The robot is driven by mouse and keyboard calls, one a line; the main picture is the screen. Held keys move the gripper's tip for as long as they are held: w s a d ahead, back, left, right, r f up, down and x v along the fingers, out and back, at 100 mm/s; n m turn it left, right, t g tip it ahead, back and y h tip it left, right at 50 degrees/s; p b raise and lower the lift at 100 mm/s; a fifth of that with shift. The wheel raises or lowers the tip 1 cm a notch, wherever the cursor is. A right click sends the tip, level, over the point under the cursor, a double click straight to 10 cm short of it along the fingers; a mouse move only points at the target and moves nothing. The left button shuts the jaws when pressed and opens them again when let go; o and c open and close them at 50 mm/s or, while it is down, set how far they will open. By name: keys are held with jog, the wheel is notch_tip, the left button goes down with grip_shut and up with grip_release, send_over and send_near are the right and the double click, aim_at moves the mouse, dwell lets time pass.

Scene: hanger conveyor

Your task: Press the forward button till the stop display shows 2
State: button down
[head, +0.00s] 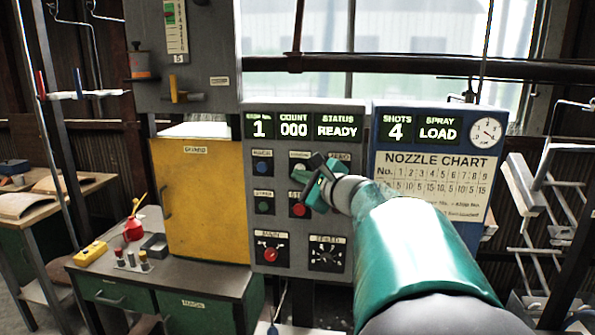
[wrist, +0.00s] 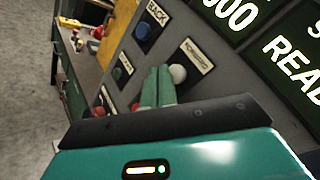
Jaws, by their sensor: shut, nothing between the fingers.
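The grey control panel (head: 349,222) carries a stop display (head: 259,128) that reads 1. Beside it, the count display (head: 293,128) reads 000 and the status display (head: 338,126) reads READY. In the wrist view, the forward button (wrist: 178,74) is a pale round knob beside its label. My gripper (wrist: 160,70) is shut and empty, its green fingertips just left of that knob; I cannot tell whether they touch it. In the head view my gripper (head: 308,180) is in front of the panel's middle and partly covers the buttons there.
The blue back button (wrist: 142,31) is up and left of the fingers. A yellow cabinet (head: 208,200) stands left.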

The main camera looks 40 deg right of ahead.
jog(key=shift+d, duration=0.1)
jog(key=shift+w+d, duration=0.25)
